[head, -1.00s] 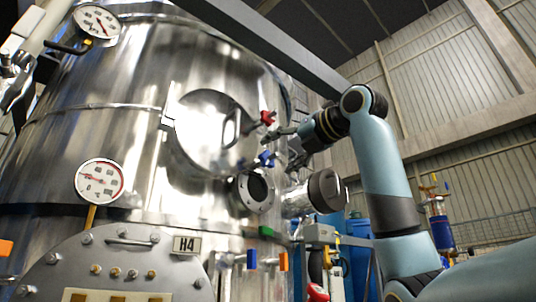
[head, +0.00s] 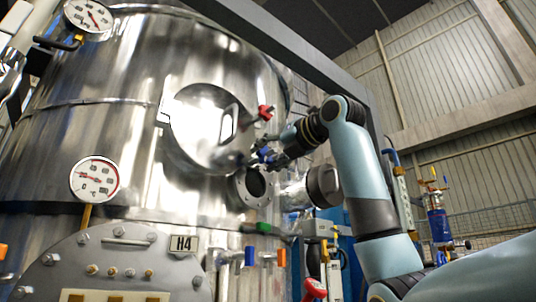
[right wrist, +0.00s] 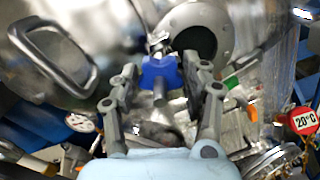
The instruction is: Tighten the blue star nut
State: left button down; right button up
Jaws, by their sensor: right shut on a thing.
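The blue star nut (head: 261,154) sits at the right edge of the round hatch door (head: 205,125) on the steel tank, below a red star nut (head: 265,113). My right gripper (head: 268,157) comes to the blue nut from the right. The fingers hide part of the nut in the head view. My left gripper does not show.
An open round port (head: 253,187) and a short capped pipe (head: 323,186) stand below and right of the nut. A green-handled valve (head: 263,228) is lower down. A dial gauge (head: 95,179) is on the tank's left. A dark beam crosses above the arm.

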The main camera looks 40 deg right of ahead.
jog(key=shift+c, duration=0.9)
jog(key=shift+m, duration=0.3)
